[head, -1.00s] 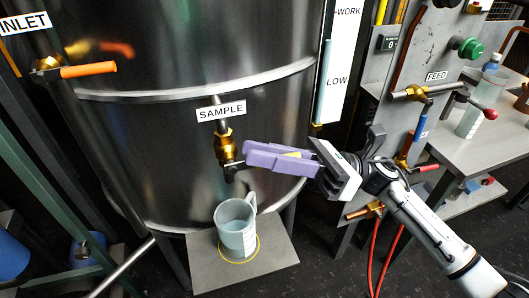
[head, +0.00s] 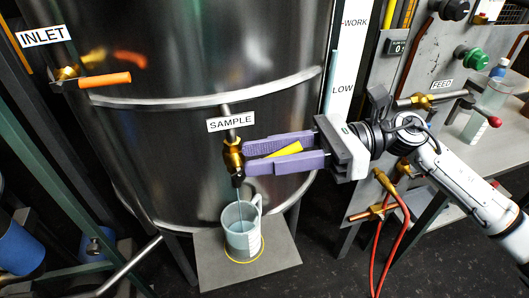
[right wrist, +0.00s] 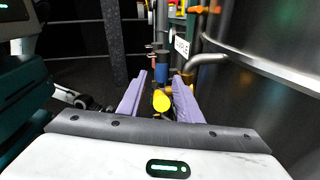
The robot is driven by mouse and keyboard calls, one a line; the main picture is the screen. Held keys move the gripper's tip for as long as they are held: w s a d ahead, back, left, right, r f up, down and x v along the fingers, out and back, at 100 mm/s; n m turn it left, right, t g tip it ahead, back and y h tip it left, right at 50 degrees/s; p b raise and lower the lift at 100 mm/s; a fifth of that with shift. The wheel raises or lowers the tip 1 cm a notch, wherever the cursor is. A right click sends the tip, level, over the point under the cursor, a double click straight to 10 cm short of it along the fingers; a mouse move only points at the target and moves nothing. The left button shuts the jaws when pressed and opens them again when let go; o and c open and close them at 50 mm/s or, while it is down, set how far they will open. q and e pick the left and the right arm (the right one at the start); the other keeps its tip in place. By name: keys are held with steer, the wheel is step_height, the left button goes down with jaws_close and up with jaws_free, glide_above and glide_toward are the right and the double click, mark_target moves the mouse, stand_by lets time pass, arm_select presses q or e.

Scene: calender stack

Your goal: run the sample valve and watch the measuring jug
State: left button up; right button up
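The sample valve (head: 233,156) is a brass fitting on the tank under the SAMPLE label (head: 231,124). Its yellow handle (head: 286,150) points right, tilted slightly up. My right gripper (head: 248,157) has its purple fingers apart, one on each side of the handle. In the right wrist view the yellow handle end (right wrist: 161,101) shows between the fingers, with gaps beside it. The pale, see-through measuring jug (head: 242,240) stands upright below the spout. A thin pale stream seems to run from the spout into it. Its level is hard to read. My left gripper is not in view.
The jug stands on a grey plate (head: 215,272) within a yellow ring. The inlet valve's orange handle (head: 105,80) is at upper left. A FEED valve (head: 428,101), red hoses (head: 377,245) and a bench with a bottle (head: 478,122) are at right.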

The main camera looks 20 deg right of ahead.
mark_target(300, 150)
steer(key=shift+d, duration=0.45)
steer(key=d+b, duration=0.1)
steer(key=d, duration=0.2)
steer(key=d+b, duration=0.1)
steer(key=d, duration=0.2)
steer(key=s+d, duration=0.1)
steer(key=d, duration=0.2)
steer(key=shift+s+d+r+b, duration=0.1)
steer(key=shift+d+r+b, duration=0.05)
steer(key=shift+r+b, duration=0.25)
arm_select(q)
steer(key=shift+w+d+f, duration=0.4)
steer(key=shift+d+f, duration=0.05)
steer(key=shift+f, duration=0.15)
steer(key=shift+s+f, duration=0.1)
